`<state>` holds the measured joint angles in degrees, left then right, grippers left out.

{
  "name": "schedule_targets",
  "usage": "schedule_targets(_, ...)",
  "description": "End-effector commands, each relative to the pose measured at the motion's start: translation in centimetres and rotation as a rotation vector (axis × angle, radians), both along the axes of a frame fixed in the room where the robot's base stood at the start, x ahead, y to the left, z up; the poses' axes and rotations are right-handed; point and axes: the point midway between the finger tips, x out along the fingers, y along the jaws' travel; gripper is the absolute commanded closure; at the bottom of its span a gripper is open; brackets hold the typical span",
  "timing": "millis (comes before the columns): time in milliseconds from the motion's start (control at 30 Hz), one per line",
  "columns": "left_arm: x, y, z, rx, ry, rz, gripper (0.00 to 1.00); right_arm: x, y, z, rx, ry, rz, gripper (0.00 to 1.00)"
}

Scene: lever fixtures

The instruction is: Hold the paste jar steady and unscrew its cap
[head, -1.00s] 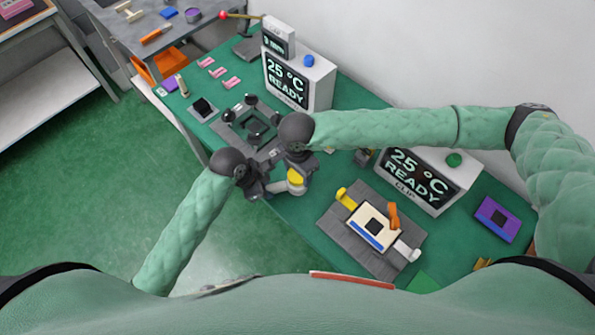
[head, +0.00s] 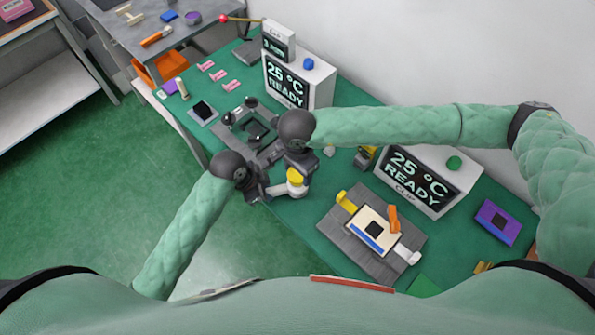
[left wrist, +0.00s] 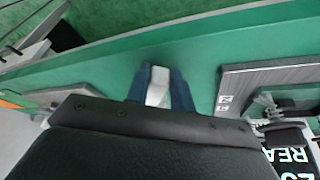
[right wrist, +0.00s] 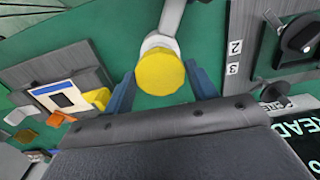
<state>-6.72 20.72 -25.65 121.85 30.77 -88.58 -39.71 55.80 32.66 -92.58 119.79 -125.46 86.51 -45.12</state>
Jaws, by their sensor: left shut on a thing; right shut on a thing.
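The white paste jar (head: 297,190) stands upright near the table's front edge, with its yellow cap (head: 295,177) on top. My left gripper (head: 277,191) comes from the left and is shut on the jar's body; the left wrist view shows the white jar (left wrist: 158,86) between its blue fingers. My right gripper (head: 298,172) is shut on the yellow cap from above; the right wrist view shows the cap (right wrist: 160,72) between its fingers. A little of the white jar shows beyond the cap. I cannot tell whether the cap is loose.
A grey fixture plate (head: 343,235) with a cream block and coloured levers lies to the right. Another dark fixture (head: 250,130) lies behind my grippers. Two display boxes (head: 310,75) (head: 425,180) stand along the back. Green tabletop (head: 310,235) in front of the jar is clear.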

Motion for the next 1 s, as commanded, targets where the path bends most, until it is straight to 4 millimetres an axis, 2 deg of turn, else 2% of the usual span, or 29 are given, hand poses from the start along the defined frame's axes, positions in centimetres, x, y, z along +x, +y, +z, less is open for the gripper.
schedule_targets(233,0.0,0.0,0.0,0.000,0.000,0.000,1.00,0.0,0.0,1.5,0.000,0.000,0.000,0.70)
schedule_targets(467,0.0,0.0,0.0,0.000,0.000,0.000,1.00,0.0,0.0,1.7,0.000,0.000,0.000,0.70)
schedule_targets(500,0.0,0.0,0.0,0.000,0.000,0.000,0.75,0.0,0.0,1.7,0.000,0.000,0.000,0.70)
schedule_targets(600,0.0,0.0,0.0,0.000,0.000,0.000,0.55,0.0,0.0,1.7,0.000,0.000,0.000,0.70)
schedule_targets(633,0.0,0.0,0.0,0.000,0.000,0.000,0.51,0.0,0.0,1.7,0.000,0.000,0.000,0.70)
schedule_targets(1000,0.0,0.2,0.4,0.000,-0.001,0.000,0.51,0.0,0.0,1.6,-0.001,0.001,0.000,0.70)
